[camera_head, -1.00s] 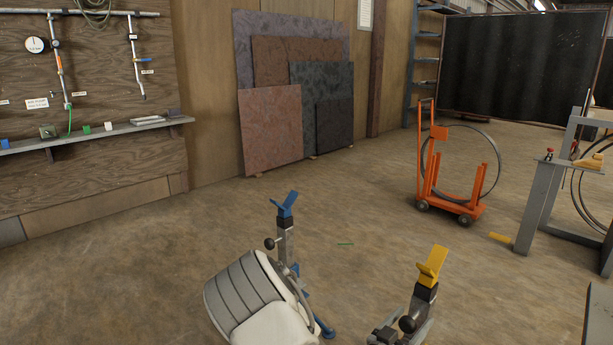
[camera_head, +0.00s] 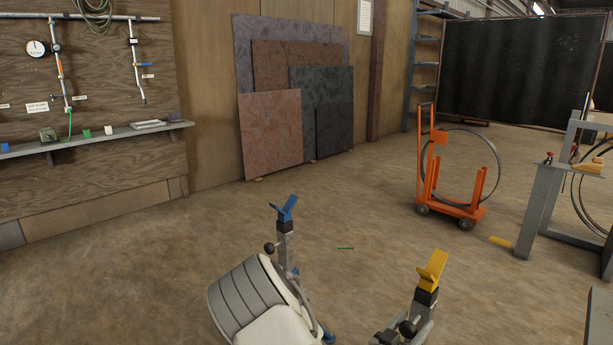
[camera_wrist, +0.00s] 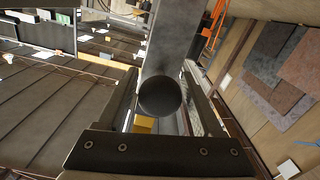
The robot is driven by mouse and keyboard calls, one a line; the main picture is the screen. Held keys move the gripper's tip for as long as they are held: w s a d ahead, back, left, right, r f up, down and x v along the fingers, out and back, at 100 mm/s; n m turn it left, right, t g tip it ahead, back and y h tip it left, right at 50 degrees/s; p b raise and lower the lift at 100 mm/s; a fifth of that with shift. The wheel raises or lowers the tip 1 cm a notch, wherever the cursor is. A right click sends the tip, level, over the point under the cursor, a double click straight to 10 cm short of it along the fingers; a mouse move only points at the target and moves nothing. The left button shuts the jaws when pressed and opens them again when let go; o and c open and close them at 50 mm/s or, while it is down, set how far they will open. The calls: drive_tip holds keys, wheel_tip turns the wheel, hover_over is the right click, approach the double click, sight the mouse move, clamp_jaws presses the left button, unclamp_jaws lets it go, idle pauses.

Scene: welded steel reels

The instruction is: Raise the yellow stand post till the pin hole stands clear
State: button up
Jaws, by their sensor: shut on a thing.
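The yellow stand's V-shaped head (camera_head: 433,268) tops a black collar and a grey post at the lower right of the head view. A round black knob (camera_head: 408,328) sits beside the post. My gripper (camera_head: 403,333) is at this knob, low on the stand. In the wrist view the black knob (camera_wrist: 159,96) lies between the two fingers of my gripper (camera_wrist: 159,82), which is shut on it. The grey steel post (camera_wrist: 172,45) stands just behind the knob. I cannot make out the pin hole in either view. The stand's foot is out of frame.
A blue stand (camera_head: 285,235) with its own black knob stands left of the yellow one, close to my white arm. An orange cart (camera_head: 455,205) holding a steel ring and a grey frame (camera_head: 545,205) stand further right. The floor between is mostly clear.

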drive_tip(key=shift+r, duration=0.15)
drive_tip(key=o, duration=1.1)
drive_tip(key=shift+v, duration=3.55)
drive_tip(key=shift+s, duration=0.1)
